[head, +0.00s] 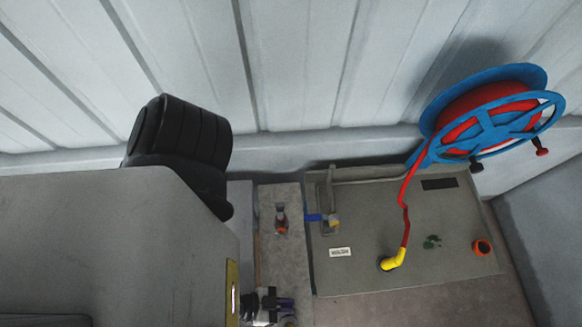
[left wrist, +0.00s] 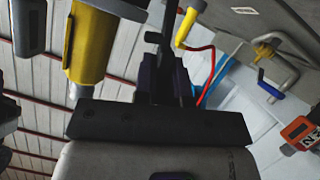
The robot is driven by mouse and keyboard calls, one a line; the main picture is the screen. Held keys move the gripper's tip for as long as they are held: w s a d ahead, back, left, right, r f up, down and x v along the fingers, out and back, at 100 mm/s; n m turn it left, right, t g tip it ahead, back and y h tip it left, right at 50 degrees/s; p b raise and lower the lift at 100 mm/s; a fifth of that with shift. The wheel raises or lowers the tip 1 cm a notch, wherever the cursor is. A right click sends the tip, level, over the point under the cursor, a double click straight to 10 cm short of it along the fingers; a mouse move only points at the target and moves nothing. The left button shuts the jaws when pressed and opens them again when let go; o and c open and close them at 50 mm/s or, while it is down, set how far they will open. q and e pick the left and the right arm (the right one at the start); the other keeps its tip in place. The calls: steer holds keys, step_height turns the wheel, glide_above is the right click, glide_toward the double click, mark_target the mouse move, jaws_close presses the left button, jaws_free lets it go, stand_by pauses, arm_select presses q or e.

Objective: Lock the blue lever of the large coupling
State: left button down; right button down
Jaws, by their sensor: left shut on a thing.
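A blue lever (head: 313,217) sticks out to the left from a brass-coloured valve (head: 333,221) on a grey pipe at the panel's left edge. The lever also shows in the left wrist view (left wrist: 271,91), apart from my gripper. I cannot tell whether this is the large coupling's lever. My left gripper (head: 286,304) is low in the head view, below and left of the valve. In the left wrist view its dark purple fingers (left wrist: 166,75) are shut around a narrow dark piece (left wrist: 160,32), mostly hidden between them. My right gripper is not in view.
A yellow elbow (head: 394,261) with a red hose runs up to a blue hose reel (head: 490,110). An orange-and-grey device (head: 281,219) stands left of the valve. A large grey housing (head: 110,245) fills the left. A yellow cylinder (left wrist: 90,45) is close by in the wrist view.

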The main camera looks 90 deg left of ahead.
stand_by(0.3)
arm_select(q)
steer(key=c, duration=1.2)
jaws_free()
steer(key=shift+b+v, duration=0.8)
steer(key=shift+v, duration=6.2)
steer(key=shift+w, duration=0.1)
